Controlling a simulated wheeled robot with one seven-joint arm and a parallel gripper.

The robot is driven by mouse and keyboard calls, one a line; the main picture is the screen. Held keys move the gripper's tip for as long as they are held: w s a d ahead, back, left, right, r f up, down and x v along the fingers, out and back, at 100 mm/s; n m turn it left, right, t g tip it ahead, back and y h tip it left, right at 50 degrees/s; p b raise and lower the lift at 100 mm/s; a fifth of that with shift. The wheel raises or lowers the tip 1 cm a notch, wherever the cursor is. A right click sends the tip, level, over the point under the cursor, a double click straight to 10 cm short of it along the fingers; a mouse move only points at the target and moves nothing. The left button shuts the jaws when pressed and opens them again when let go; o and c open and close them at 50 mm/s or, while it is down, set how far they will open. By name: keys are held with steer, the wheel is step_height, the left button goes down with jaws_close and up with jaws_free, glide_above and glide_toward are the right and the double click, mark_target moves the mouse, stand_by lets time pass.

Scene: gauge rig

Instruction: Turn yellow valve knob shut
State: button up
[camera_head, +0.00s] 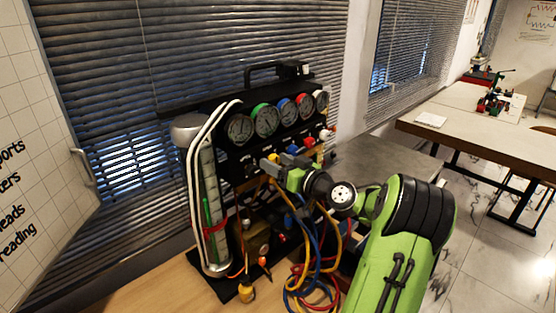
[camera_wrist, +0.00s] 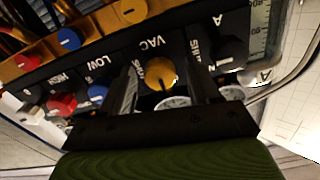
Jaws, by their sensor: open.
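The yellow valve knob (camera_wrist: 160,74) sits on the black panel beside the VAC label in the wrist view. In the head view a bit of yellow, apparently this knob (camera_head: 272,157), shows just by the fingers. My gripper (camera_wrist: 165,68) is open, with one finger on each side of the knob. Gaps show between fingers and knob, so it does not look gripped. In the head view my gripper (camera_head: 280,169) is at the panel's front. How deep the fingertips reach is unclear.
A blue knob (camera_wrist: 98,92) and a black knob (camera_wrist: 229,50) flank the fingers. Another yellow knob (camera_wrist: 130,10) is on the gold manifold. Several gauges (camera_head: 265,120) stand above the panel. Coloured hoses (camera_head: 315,265) hang below my gripper. A glass cylinder (camera_head: 211,220) stands left.

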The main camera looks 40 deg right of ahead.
steer(key=c, duration=1)
steer(key=shift+c, duration=0.2)
steer(key=shift+m, duration=0.3)
steer(key=m, duration=0.4)
steer(key=m+p, duration=0.2)
steer(key=m, duration=0.2)
steer(key=shift+m, duration=0.4)
steer(key=m+p, duration=0.3)
steer(key=m, duration=0.2)
steer(key=shift+r, duration=0.1)
steer(key=shift+m+p, duration=1.35)
steer(key=shift+m, duration=0.45)
